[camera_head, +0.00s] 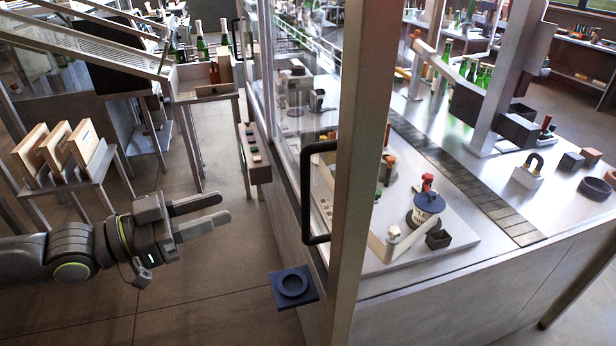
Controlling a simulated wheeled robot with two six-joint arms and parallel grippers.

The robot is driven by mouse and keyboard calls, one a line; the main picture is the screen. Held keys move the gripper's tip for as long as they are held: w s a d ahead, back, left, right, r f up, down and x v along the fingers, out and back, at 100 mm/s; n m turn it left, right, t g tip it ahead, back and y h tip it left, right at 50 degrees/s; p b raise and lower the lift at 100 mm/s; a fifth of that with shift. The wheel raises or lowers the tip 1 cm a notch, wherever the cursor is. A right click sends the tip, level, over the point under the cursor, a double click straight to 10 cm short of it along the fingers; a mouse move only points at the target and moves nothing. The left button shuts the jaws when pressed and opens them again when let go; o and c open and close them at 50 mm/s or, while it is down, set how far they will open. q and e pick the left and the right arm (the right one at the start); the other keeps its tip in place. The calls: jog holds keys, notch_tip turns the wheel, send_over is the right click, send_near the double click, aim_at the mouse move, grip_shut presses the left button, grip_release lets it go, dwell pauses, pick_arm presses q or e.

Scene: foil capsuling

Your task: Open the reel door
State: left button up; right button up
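The reel door looks to be the glazed panel (292,120) on the left side of the machine, and it appears shut. A black bow handle (308,192) stands upright on it near the corner post. Another black handle (236,40) shows farther back. My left gripper (228,207) is to the left of the near handle, apart from it, with its two fingers spread and nothing between them. The fingers point right, toward the handle. My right gripper is not in view.
A metal corner post (352,150) stands right of the handle. A blue plate with a round ring (293,287) juts out below it. A button box (255,153) is on the machine's side. A stand with wooden boxes (84,146) is at left. Floor between is clear.

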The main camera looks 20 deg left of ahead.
pick_arm(q)
jog(key=x, duration=1.7)
dwell(0.8)
jog(key=shift+f, duration=0.15)
grip_shut()
